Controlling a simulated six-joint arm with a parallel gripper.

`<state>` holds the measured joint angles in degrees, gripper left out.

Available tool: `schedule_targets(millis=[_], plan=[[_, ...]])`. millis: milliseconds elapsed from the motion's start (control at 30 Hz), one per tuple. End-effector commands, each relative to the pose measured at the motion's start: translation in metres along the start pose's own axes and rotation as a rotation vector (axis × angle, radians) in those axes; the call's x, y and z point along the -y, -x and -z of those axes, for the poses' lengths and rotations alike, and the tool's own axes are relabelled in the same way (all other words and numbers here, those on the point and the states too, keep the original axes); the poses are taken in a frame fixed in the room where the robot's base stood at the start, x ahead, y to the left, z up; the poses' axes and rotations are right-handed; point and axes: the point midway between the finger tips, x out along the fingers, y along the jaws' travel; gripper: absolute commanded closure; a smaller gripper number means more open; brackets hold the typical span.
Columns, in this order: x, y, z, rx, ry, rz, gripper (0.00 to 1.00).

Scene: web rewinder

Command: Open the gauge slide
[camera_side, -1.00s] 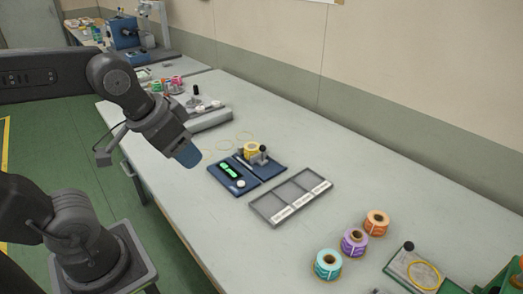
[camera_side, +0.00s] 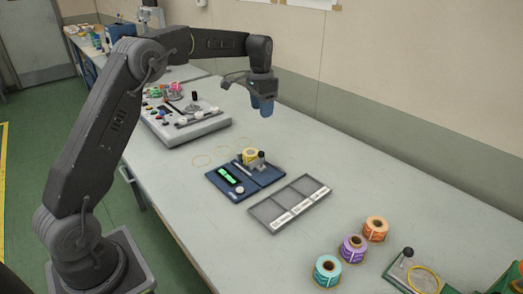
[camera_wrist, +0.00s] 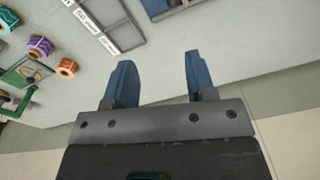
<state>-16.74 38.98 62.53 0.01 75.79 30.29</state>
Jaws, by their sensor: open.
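A blue gauge (camera_side: 238,192) with a lit green display lies on the table in the side view. A yellow roll (camera_side: 249,156) and a small dark-topped post (camera_side: 261,155) stand on its right part. I cannot tell at this size which part is the slide or how it is set. Part of the gauge's blue edge shows at the top of the wrist view (camera_wrist: 158,8). My gripper (camera_side: 262,108) is raised above the table behind the gauge, pointing down. Its blue fingers are apart and empty in the wrist view (camera_wrist: 157,60).
A grey compartment tray (camera_side: 268,218) lies right of the gauge. Teal (camera_side: 327,270), purple (camera_side: 353,249) and orange (camera_side: 375,229) rolls stand nearer the camera. A grey control console (camera_side: 190,125) sits at the left. The wall (camera_side: 400,90) runs along the table's back edge.

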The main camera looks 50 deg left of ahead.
Motion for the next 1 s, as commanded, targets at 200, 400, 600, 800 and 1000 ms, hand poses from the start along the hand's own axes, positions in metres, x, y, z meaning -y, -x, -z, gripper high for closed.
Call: schedule_targets(millis=[200,400,600,800,1000], plan=[[0.026,-0.037,0.011,0.039,-0.023,-0.023,0.49],[0.028,-0.053,0.011,0.043,-0.026,-0.026,0.49],[0.026,-0.089,0.009,0.045,-0.026,-0.027,0.49],[0.025,-0.131,0.007,0.044,-0.026,-0.027,0.49],[0.024,-0.161,0.006,0.042,-0.026,-0.026,0.49]])
